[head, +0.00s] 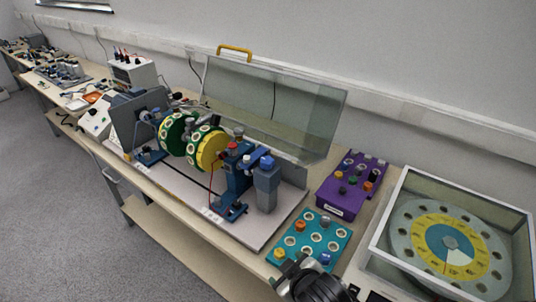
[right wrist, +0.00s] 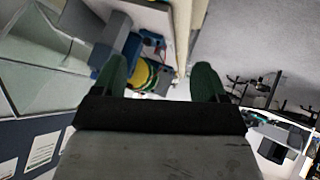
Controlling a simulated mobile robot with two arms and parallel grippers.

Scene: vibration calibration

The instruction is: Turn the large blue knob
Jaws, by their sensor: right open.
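A blue knob (head: 266,162) sits on top of a grey-blue upright block at the right end of the rotor rig; it looks like the large blue knob. A smaller blue knob (head: 325,258) is on the teal panel (head: 290,252). My right gripper (head: 292,270) is at the bottom of the head view, over the teal panel's near edge and apart from the upright block. In the right wrist view its two green fingers (right wrist: 160,78) are spread with nothing between them. Blue parts of the rig (right wrist: 118,38) show beyond the left finger. My left gripper is not in view.
The rig has green and yellow discs (head: 208,148) and a raised clear cover (head: 268,100) behind. A purple box (head: 345,190) with knobs stands to the right. A glass-walled case (head: 378,238) with a round dial is at far right. Floor is clear at left.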

